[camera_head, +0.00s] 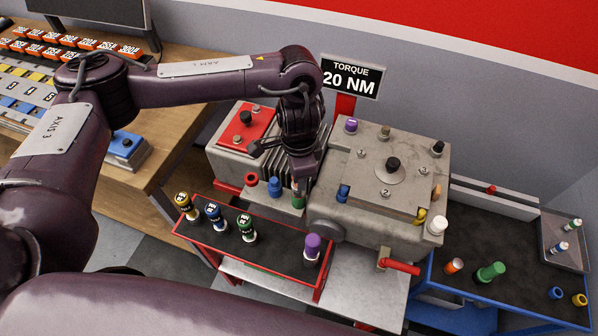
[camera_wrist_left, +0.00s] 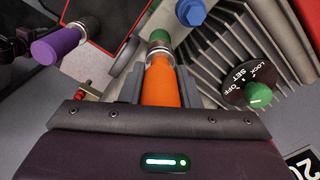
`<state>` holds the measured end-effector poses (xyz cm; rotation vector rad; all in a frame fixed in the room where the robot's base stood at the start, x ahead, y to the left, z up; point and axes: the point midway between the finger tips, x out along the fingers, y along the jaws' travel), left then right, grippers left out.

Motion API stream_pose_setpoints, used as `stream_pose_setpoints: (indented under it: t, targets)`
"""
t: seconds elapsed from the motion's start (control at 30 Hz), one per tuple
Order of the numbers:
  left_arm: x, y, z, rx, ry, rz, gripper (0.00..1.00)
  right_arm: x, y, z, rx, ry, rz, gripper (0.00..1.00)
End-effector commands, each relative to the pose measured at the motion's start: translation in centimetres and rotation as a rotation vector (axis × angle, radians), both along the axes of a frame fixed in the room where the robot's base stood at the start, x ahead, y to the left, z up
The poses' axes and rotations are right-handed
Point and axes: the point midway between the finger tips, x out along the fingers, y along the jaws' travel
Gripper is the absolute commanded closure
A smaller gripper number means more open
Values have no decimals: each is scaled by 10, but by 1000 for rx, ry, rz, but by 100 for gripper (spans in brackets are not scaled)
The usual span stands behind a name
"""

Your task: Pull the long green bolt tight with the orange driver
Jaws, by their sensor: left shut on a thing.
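My left gripper (camera_head: 303,176) reaches down over the finned block in the middle of the head view. In the left wrist view it is shut on the orange driver (camera_wrist_left: 158,82), whose steel end (camera_wrist_left: 158,46) points away from the gripper. In the head view a green bolt (camera_head: 297,200) shows just below the fingers, with a blue bolt (camera_head: 275,185) and a red bolt (camera_head: 251,180) to its left. My right gripper is not seen.
A red-rimmed tray (camera_head: 272,272) in front holds several coloured tools, including a purple one (camera_head: 312,245). A large grey housing (camera_head: 385,195) stands right of the gripper. A blue-edged bench (camera_head: 470,235) is at right. A torque sign (camera_head: 350,77) reads 20 NM.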

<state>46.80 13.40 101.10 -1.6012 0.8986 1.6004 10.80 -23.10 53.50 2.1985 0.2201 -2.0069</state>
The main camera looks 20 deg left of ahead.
Motion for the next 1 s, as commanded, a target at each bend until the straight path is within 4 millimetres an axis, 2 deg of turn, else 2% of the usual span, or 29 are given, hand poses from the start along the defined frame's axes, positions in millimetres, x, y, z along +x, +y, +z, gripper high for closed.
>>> stream_pose_setpoints:
  t: [0.3, 0.47, 0.7, 0.87, 1.0]
  targets:
    - [0, 0, 21, 0, 0, 0, 98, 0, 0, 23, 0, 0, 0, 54]
    - [0, 0, 24, -1, 1, 4, 98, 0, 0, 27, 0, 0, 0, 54]
    - [-1, 0, 27, -1, 3, 154, 98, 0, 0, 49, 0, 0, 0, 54]
    - [0, 0, 24, 0, 0, 209, 98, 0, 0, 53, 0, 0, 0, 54]
    - [0, 0, 27, -1, 2, 290, 98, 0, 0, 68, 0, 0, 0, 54]
